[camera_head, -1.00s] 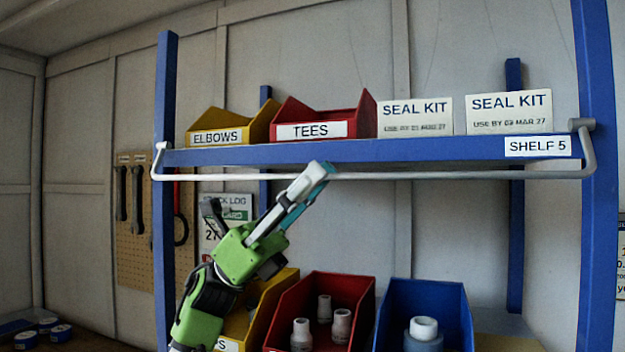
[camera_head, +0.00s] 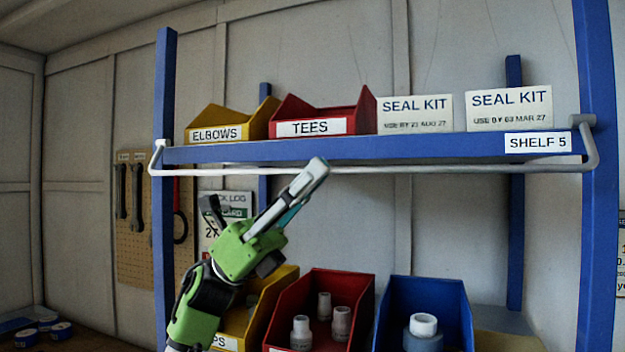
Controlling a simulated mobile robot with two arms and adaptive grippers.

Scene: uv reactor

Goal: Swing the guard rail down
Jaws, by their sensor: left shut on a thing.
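The guard rail (camera_head: 450,168) is a thin pale grey bar with bent ends, pivoted at both posts of the blue shelf (camera_head: 430,148). Its long bar runs level just below the shelf's front edge. My left gripper (camera_head: 318,168) reaches up from the lower left and is shut on the bar, left of its middle. The fingers hide a short piece of the bar. My right gripper is not in view.
On the shelf stand a yellow ELBOWS bin (camera_head: 228,118), a red TEES bin (camera_head: 340,118) and two SEAL KIT boxes (camera_head: 512,105). Below, red (camera_head: 340,282) and blue (camera_head: 448,295) bins hold pipe fittings. The space right of my gripper, under the rail, is clear.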

